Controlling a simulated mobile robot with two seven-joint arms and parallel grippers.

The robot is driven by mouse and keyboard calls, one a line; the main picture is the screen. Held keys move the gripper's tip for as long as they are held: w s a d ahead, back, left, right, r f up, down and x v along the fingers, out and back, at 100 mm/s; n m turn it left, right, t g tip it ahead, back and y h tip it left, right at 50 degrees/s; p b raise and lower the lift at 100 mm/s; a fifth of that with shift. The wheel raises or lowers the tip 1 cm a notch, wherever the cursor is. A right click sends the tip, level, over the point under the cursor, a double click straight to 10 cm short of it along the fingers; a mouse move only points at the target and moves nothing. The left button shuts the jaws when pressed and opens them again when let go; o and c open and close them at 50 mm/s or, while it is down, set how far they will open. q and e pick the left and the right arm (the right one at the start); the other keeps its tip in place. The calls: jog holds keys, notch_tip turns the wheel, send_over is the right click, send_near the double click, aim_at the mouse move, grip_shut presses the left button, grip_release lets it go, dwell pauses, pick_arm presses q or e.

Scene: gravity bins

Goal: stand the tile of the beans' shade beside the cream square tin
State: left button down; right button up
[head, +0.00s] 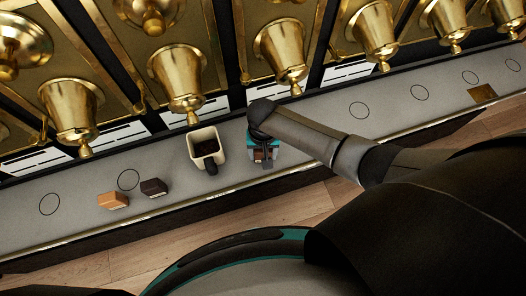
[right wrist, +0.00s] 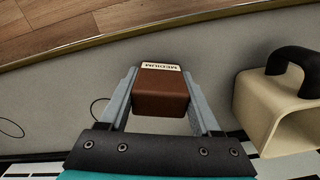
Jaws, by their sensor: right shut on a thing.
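The cream square tin (head: 193,142) stands on the grey counter, open at the top, with a dark handle and dark brown beans (head: 207,147) inside. It also shows at the right of the right wrist view (right wrist: 252,105). My right gripper (head: 264,156) is just right of the tin, shut on a brown tile (right wrist: 160,94) labelled MEDIUM. I cannot tell whether this tile touches the counter. An orange-tan tile (head: 113,201) and a very dark tile (head: 154,188) lie on the counter left of the tin. My left gripper is out of view.
Brass gravity bins (head: 180,78) with spouts hang in a row behind the counter (head: 310,122). Circles are marked along the counter, including one (head: 129,180) near the loose tiles. The counter's front edge is close to the tiles.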

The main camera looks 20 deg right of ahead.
jog(key=shift+f, duration=0.25)
jog(key=o, duration=1.5)
jog(key=shift+r+p, duration=3.2)
jog(key=shift+r, duration=4.4)
